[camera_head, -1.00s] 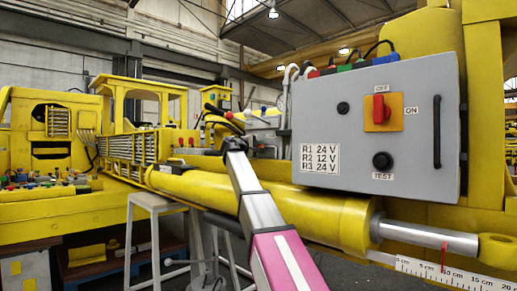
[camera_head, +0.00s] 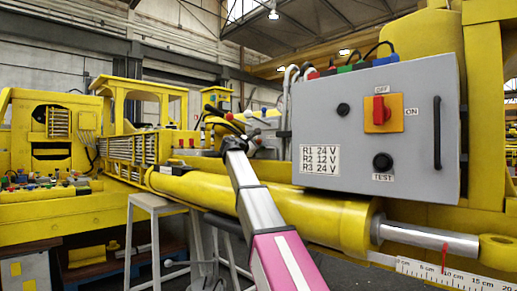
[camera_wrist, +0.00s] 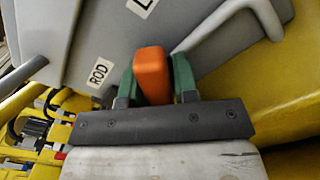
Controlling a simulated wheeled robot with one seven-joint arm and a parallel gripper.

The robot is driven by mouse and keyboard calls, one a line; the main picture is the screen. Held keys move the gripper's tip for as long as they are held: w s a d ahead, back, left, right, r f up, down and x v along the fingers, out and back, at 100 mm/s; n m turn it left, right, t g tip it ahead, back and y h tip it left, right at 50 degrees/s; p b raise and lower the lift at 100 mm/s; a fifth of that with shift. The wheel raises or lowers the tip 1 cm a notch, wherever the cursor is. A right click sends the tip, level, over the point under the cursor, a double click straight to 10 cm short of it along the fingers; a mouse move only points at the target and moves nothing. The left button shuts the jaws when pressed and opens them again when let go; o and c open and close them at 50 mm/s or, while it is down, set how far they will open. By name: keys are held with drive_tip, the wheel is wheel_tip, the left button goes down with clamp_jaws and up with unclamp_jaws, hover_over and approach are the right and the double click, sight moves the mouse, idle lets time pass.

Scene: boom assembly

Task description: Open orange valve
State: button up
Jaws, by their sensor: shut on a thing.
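The orange valve handle (camera_wrist: 152,76) stands upright between the two green fingers of my gripper (camera_wrist: 153,85) in the wrist view. The fingers are shut on it, one on each side. The handle is in front of a grey panel (camera_wrist: 215,40) with a "ROD" label (camera_wrist: 99,73) to its left. The handle's lower part is hidden by the gripper's dark bar.
A grey control box (camera_head: 375,130) with a red switch (camera_head: 381,110) stands right of my arm. A yellow cylinder (camera_head: 330,215) with a steel rod (camera_head: 428,238) runs beside the arm. A grey lever-like bar (camera_wrist: 215,25) is right of the handle. A stool (camera_head: 152,205) stands at left.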

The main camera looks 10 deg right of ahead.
drive_tip(key=n, duration=0.4)
drive_tip(key=shift+w+a+n, duration=0.1)
drive_tip(key=shift+a+n, duration=0.05)
drive_tip(key=shift+n, duration=0.15)
drive_tip(key=shift+w+n, duration=0.1)
drive_tip(key=shift+n, duration=1.8)
drive_tip(key=o, duration=0.8)
drive_tip(key=shift+a+r, duration=0.1)
drive_tip(key=v, duration=1)
drive_tip(key=shift+s+a, duration=0.2)
drive_tip(key=shift+a, duration=0.1)
